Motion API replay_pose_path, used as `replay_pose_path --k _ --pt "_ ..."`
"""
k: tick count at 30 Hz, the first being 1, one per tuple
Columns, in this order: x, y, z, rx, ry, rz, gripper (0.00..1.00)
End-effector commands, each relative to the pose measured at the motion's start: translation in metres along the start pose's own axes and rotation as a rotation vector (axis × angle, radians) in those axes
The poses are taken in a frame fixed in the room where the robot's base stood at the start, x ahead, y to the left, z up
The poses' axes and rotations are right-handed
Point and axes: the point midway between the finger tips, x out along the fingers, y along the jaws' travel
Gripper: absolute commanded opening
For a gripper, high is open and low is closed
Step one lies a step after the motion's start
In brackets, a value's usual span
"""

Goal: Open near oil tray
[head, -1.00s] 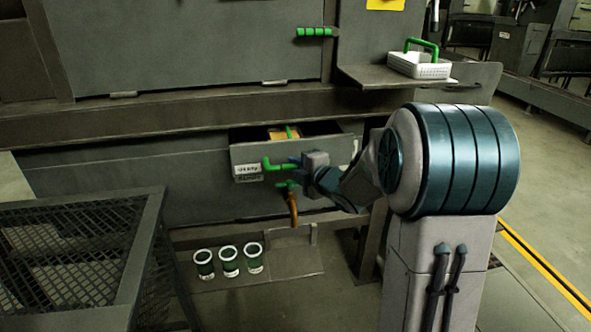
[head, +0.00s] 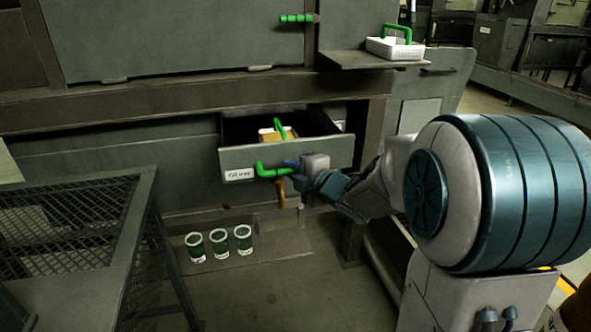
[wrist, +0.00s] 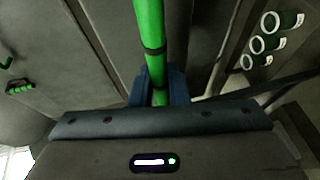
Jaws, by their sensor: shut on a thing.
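The oil tray (head: 330,152) is a grey drawer with a white label, pulled out from the machine front in the head view. Inside it is a yellowish item with a green handle (head: 279,128). The tray's own green handle (head: 262,170) is on its front face. My gripper (head: 292,170) is at this handle and shut on it. In the wrist view the green handle (wrist: 150,40) runs between the blue fingers of my gripper (wrist: 158,88). The fingertips are partly hidden in the head view.
Three green cups with white rims (head: 219,242) stand on a low ledge below the tray. A mesh-topped metal frame (head: 70,235) is at the left.

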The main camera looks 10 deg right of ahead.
Motion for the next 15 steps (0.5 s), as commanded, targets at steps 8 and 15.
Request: replay_pose_path --k 8,15 --pt "-0.0003 -0.0003 0.0009 0.001 -0.002 -0.001 0.36" --pt "-0.0002 -0.0001 0.0007 0.000 -0.001 0.000 0.36"
